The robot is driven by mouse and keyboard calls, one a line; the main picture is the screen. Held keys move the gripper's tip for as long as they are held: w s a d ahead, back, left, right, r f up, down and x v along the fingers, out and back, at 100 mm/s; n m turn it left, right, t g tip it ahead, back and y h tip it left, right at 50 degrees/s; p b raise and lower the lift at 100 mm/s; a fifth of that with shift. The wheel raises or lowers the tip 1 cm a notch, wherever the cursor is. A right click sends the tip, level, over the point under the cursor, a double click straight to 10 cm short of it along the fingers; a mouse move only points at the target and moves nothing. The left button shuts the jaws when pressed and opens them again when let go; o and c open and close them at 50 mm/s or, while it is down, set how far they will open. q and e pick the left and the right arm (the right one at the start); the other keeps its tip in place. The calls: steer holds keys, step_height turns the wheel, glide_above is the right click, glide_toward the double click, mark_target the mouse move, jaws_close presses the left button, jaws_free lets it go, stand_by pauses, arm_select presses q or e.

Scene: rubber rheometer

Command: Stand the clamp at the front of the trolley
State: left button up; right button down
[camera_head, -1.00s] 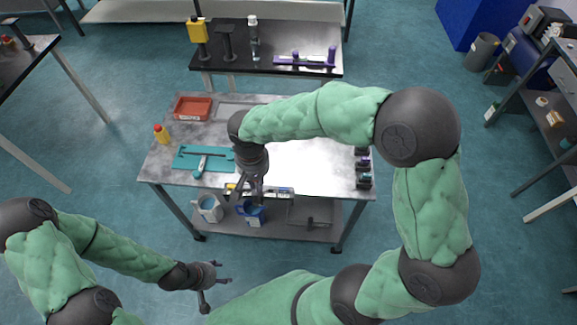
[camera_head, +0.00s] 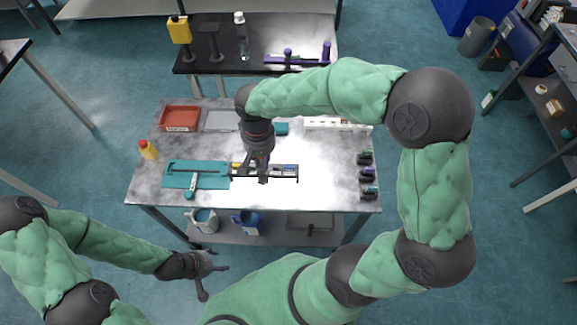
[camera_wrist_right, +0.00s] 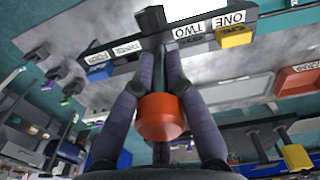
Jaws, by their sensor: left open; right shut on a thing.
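The clamp (camera_head: 290,173) looks like a dark bar with labels and coloured blocks. In the right wrist view the dark bar (camera_wrist_right: 133,62) carries number labels, a yellow and a blue block, and a dark post with an orange knob (camera_wrist_right: 160,117). My right gripper (camera_head: 257,178) is shut on its post; the fingers partly hide it. The bar appears over the front part of the trolley (camera_head: 325,160); whether it touches the top cannot be told. My left gripper (camera_head: 216,273) is open and empty, in front of the trolley at the lower left.
A teal mat (camera_head: 215,174) with a tool lies left of the clamp. A yellow bottle (camera_head: 148,151), a red tray (camera_head: 180,119) and a grey tray (camera_head: 220,120) stand behind. Small dark items (camera_head: 368,175) line the right edge.

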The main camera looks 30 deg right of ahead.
steer(key=d+f+b, duration=0.2)
steer(key=d+f, duration=0.6)
steer(key=f, duration=0.2)
steer(key=shift+w+d+f+b, duration=0.3)
steer(key=shift+d+f+b, duration=0.05)
steer(key=shift+d+f, duration=0.05)
steer(key=shift+f, duration=0.2)
steer(key=c, duration=1.3)
jaws_free()
steer(key=shift+o, duration=0.2)
